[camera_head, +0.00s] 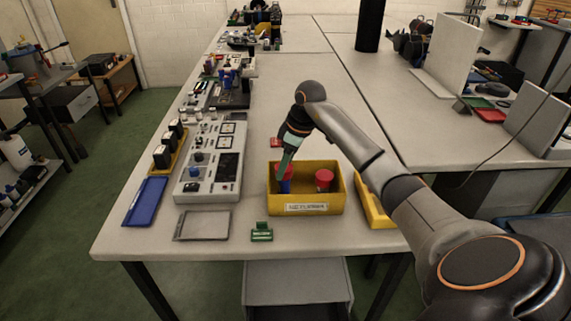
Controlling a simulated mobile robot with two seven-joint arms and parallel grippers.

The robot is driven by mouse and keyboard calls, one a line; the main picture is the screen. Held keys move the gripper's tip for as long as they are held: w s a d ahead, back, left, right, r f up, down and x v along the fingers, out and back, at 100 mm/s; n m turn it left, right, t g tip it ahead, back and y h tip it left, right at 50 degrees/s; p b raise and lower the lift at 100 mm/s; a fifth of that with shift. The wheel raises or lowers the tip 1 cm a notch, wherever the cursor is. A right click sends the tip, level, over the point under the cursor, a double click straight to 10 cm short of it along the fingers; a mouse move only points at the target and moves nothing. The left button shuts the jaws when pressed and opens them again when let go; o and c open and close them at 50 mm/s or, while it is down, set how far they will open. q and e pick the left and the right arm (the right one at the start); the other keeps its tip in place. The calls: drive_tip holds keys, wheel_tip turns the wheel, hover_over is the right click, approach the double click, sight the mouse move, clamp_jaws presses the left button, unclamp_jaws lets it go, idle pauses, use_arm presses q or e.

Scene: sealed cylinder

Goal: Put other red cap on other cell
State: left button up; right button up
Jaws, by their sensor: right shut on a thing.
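My right gripper (286,167) reaches down into the left part of a yellow bin (307,209) with a white label on its front. It is shut on a red cap (279,172), which is partly hidden by the fingers. A blue cell (286,186) shows just below the fingers; I cannot tell whether the cap touches it. A second red-topped piece (324,176) stands upright in the right part of the bin, apart from the gripper. My left gripper is not in view.
A grey control panel (208,175), a blue tray (147,200) and a grey tray (202,225) lie to the left. A small green block (262,232) stands before the bin. Another yellow bin (372,206) is partly behind my arm. The table behind the yellow bin is mostly clear.

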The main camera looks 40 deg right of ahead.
sight(284, 185)
drive_tip(key=shift+r+p, duration=0.1)
drive_tip(key=shift+p, duration=0.3)
idle(0.5)
drive_tip(key=shift+p, duration=0.45)
idle(0.6)
drive_tip(key=shift+f, duration=1.55)
idle(0.6)
drive_tip(key=o, duration=1.4)
drive_tip(key=shift+o, duration=0.4)
